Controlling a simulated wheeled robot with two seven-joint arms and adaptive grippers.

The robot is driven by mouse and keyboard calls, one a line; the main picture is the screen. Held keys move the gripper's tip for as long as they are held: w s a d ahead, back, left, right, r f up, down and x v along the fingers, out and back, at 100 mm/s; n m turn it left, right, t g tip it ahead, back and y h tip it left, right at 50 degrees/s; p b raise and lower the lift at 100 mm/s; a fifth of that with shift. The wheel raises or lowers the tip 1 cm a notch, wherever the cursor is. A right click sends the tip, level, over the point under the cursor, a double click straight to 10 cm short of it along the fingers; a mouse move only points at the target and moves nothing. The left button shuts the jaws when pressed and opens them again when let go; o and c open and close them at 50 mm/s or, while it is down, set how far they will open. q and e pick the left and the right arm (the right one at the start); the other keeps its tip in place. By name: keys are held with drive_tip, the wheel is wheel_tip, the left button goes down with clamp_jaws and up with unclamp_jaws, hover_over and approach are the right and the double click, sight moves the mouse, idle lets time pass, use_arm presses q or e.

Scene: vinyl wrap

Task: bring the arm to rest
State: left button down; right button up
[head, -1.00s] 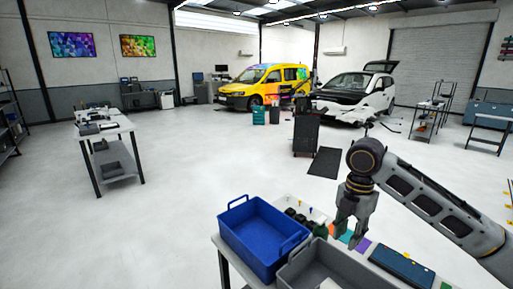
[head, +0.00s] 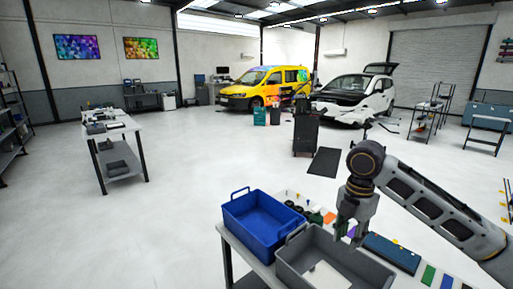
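My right arm comes in from the right edge. Its gripper (head: 348,238) points down over the work table, above the far right part of the grey bin (head: 290,277). Its two fingers look apart, with nothing seen between them. The fingertips appear clear of the bin, though the exact height is hard to tell. My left arm and gripper are not in view.
A blue bin (head: 257,232) stands beside the grey bin on the near table. A white piece (head: 327,276) lies in the grey bin. The floor (head: 190,200) to the left is clear.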

drive_tip(key=s+a+f+m+t+y, duration=0.1)
drive_tip(key=s+a+f+m+y, duration=0.1)
drive_tip(key=s+a+f+m, duration=0.45)
drive_tip(key=s+a+f+m+t+y, duration=0.15)
drive_tip(key=a+f+m, duration=0.4)
drive_tip(key=f, duration=0.75)
drive_tip(key=s+d+f+m+t+h, duration=0.1)
drive_tip(key=s+d+f+m+h, duration=0.2)
drive_tip(key=s+d+f+m, duration=0.65)
drive_tip(key=s+f+m+g, duration=0.1)
drive_tip(key=s+f, duration=0.1)
drive_tip(key=f, duration=1.4)
drive_tip(key=s+f, duration=0.2)
drive_tip(key=f, duration=1.3)
drive_tip(key=s+d+f, duration=0.2)
drive_tip(key=s+f, duration=0.8)
drive_tip(key=s, duration=0.1)
drive_tip(key=s+d+f+g, duration=0.1)
drive_tip(key=s+d+f, duration=0.1)
drive_tip(key=s+f, duration=0.8)
drive_tip(key=shift+s+d+f, duration=0.2)
drive_tip(key=shift+s+f, duration=0.15)
drive_tip(key=shift+s, duration=0.4)
